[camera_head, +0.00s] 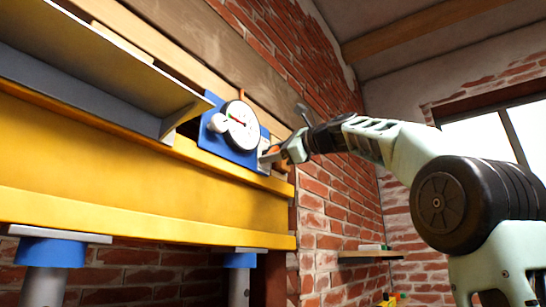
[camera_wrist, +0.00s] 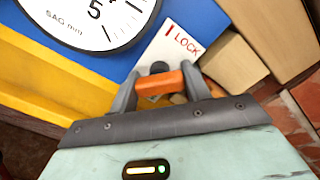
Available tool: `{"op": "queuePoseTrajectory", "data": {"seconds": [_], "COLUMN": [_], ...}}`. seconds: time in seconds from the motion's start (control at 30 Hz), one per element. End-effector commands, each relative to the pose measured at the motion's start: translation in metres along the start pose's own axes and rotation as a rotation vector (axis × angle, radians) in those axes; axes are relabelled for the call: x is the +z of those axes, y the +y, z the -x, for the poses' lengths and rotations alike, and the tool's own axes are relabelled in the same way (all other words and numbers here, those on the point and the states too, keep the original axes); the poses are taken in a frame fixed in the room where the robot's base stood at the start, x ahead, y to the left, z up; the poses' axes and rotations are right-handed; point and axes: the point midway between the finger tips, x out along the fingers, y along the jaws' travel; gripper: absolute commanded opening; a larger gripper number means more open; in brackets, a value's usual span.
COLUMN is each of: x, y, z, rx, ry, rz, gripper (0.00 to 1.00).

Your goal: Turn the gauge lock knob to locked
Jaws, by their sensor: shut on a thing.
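The orange lock knob (camera_wrist: 155,83) sits between the fingers of my gripper (camera_wrist: 158,76) in the wrist view. My gripper is shut on it. A white label (camera_wrist: 178,42) reading LOCK, with a red mark, lies just beyond the knob. The white dial gauge (camera_wrist: 85,12) marked "SAG mm" is at the upper left; it also shows in the head view (camera_head: 242,126) on its blue plate (camera_head: 213,141). In the head view my gripper (camera_head: 269,156) reaches the plate's lower right side. The knob's base is partly hidden by the fingers.
A yellow beam (camera_head: 120,175) runs below the gauge, on posts with blue collars (camera_head: 50,252). A grey angled ledge (camera_head: 90,85) juts out left of the gauge. A brick wall (camera_head: 335,190) stands behind my arm, with a small shelf (camera_head: 370,254) lower right.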

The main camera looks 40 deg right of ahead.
Motion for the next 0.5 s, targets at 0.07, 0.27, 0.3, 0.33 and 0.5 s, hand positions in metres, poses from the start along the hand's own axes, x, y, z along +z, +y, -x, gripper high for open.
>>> {"op": "queuePoseTrajectory", "data": {"seconds": [0.07, 0.27, 0.3, 0.33, 0.5], "x": [-0.0002, 0.0005, 0.0005, 0.0003, -0.0001], "y": [0.0012, 0.0010, 0.0011, 0.0012, 0.0009], "z": [0.0000, 0.0003, 0.0001, 0.0000, 0.0002], "rx": [0.000, -0.001, -0.001, 0.000, 0.000], "ry": [-0.002, -0.002, -0.002, -0.002, -0.001], "rz": [0.074, 0.265, 0.301, 0.328, 0.471], "gripper": [0.24, 0.24, 0.24, 0.24, 0.24]}}
